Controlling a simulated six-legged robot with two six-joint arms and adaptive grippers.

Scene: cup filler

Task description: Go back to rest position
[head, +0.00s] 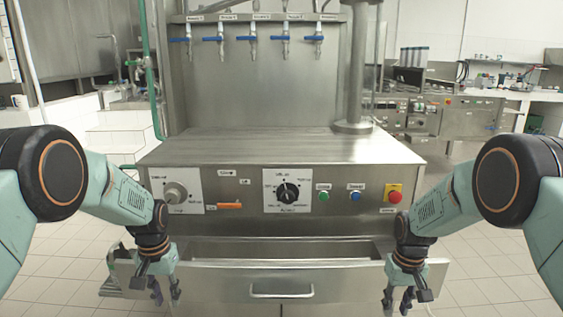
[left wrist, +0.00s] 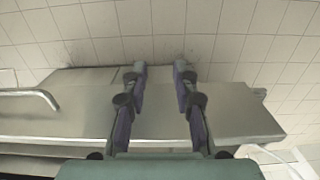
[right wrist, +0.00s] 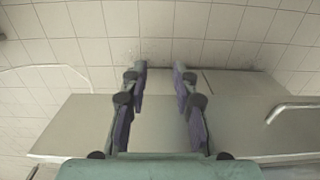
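My left gripper (head: 166,294) hangs pointing down at the left end of the open drawer (head: 225,285). My right gripper (head: 398,305) hangs pointing down at the drawer's right end. In the left wrist view my left gripper (left wrist: 160,70) has its two fingers apart with nothing between them. In the right wrist view my right gripper (right wrist: 160,70) is likewise open and empty. Both arms are bent, one on each side of the machine (head: 240,150). I cannot tell whether either gripper touches the drawer.
The drawer stands pulled out, with a handle (head: 282,294) on its front. The control panel has a dial (head: 288,193), a knob (head: 175,193) and a red button (head: 394,195). Several blue-handled taps (head: 252,39) hang above the bare steel worktop (head: 270,146). Tiled floor (head: 480,270) lies around.

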